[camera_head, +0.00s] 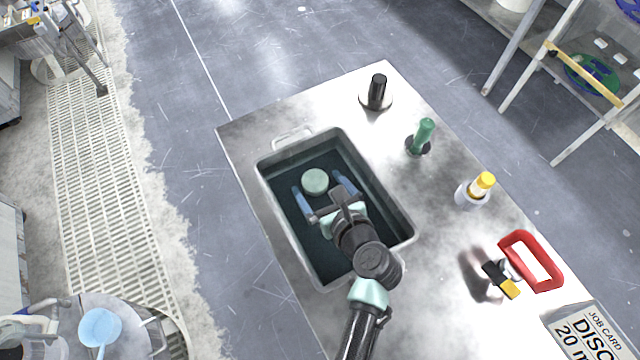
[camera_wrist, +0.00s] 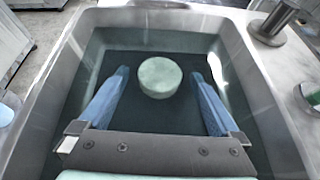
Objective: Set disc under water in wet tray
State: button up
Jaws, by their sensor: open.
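The disc (camera_head: 315,182) is a pale green, thick round piece inside the wet tray (camera_head: 403,222), a grey metal basin with a dark bottom. In the wrist view the disc (camera_wrist: 159,77) lies flat toward the far side of the tray (camera_wrist: 262,100), with what looks like water around it. My gripper (camera_head: 322,190) reaches down into the tray. In the wrist view its two blue fingers (camera_wrist: 160,80) are spread wide, one on each side of the disc. There is a clear gap on both sides, and neither finger touches it.
On the steel table (camera_head: 300,105) stand a black-handled tool (camera_head: 377,92), a green-handled tool (camera_head: 424,135) and a yellow-capped bottle (camera_head: 482,186). A red frame (camera_head: 531,262), a black and yellow clamp-like item (camera_head: 501,279) and a job card (camera_head: 590,333) lie at the right.

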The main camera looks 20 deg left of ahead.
jog(key=shift+r, duration=0.2)
jog(key=p+v, duration=0.1)
jog(key=v, duration=1.1)
